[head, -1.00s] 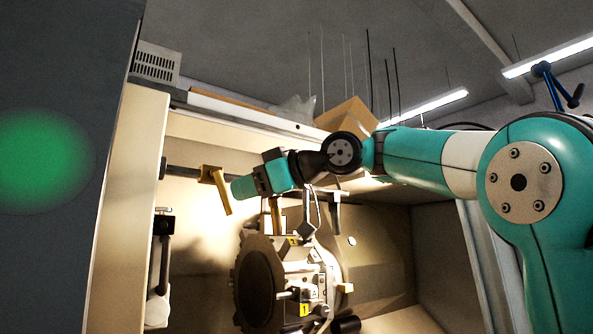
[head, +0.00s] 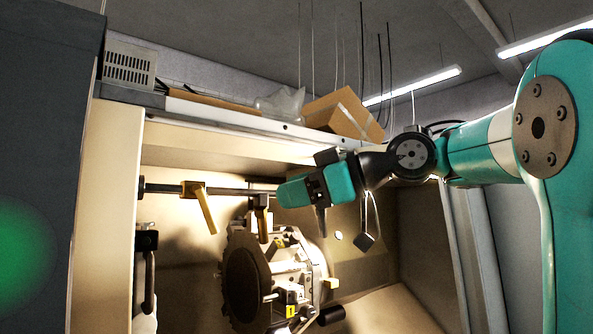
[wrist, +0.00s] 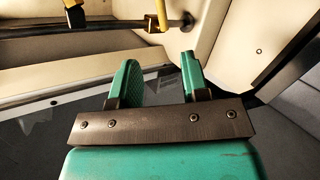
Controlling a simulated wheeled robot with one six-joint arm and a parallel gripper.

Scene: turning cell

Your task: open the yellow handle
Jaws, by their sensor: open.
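The yellow handle (head: 205,210) hangs from a clamp on a horizontal bar in the machine's opening, slanting down and slightly right in the head view. In the wrist view, the yellow handle (wrist: 162,14) shows at the top, partly cut off, near the bar's end flange. My gripper (head: 281,194) is right of the handle in the head view, apart from it. In the wrist view, my gripper (wrist: 160,72) has two separated teal fingers with nothing between them. The fingers point up toward the bar, with a gap to the handle.
A second, darker yellowish lever (head: 262,220) hangs from the bar (head: 232,190) between the handle and my gripper. A chuck-like round part (head: 248,280) with numbered tags sits below. The machine's left wall (head: 105,200) stands close to the handle. A cardboard box (head: 345,113) lies on top.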

